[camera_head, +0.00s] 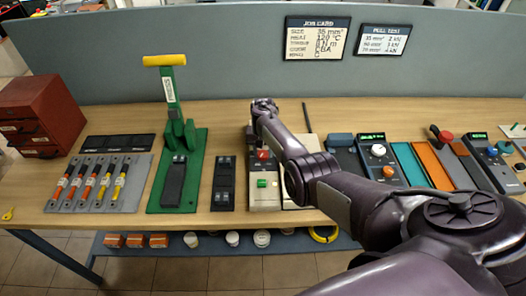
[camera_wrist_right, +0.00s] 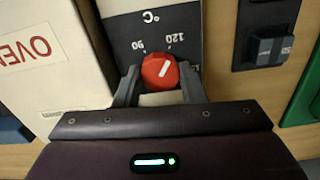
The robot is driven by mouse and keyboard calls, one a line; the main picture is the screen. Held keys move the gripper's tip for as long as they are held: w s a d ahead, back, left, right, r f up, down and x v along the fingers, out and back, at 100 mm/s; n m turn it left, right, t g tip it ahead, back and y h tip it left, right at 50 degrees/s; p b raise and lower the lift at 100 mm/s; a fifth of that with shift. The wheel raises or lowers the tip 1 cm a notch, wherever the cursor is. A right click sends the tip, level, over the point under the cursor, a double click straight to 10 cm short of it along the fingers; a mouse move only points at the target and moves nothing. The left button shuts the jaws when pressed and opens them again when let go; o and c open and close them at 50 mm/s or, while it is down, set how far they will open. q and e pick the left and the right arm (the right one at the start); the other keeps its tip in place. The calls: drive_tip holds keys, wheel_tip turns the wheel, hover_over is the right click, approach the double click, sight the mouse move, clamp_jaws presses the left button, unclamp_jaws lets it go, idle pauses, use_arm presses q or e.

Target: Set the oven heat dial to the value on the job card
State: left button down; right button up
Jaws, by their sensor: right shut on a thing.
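The job card (camera_head: 317,38) hangs on the back panel in the head view. Its heat line reads 120 °C. The red heat dial (camera_wrist_right: 160,71) sits on the oven's dark scale plate (camera_wrist_right: 120,30), with 90 and 120 marks visible. Its white pointer line slants up and right, towards the 120 side; whether it lines up exactly is hard to tell. My right gripper (camera_wrist_right: 158,82) is shut on the dial, one finger at each side. In the head view the dial (camera_head: 263,154) is small and partly covered by my right arm. My left gripper is not in view.
The oven's pale casing (camera_wrist_right: 45,50) carries a red OVEN label. In the head view, a green press (camera_head: 184,140) with a yellow handle stands left, and a meter box (camera_head: 377,150) with a round knob stands right. The bench front (camera_head: 235,218) is mostly clear.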

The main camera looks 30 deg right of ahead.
sight(263, 153)
drive_tip(key=shift+r, duration=0.1)
idle(0.3)
drive_tip(key=o, duration=1)
drive_tip(key=shift+r, duration=0.35)
wheel_tip(263, 153, up, 7)
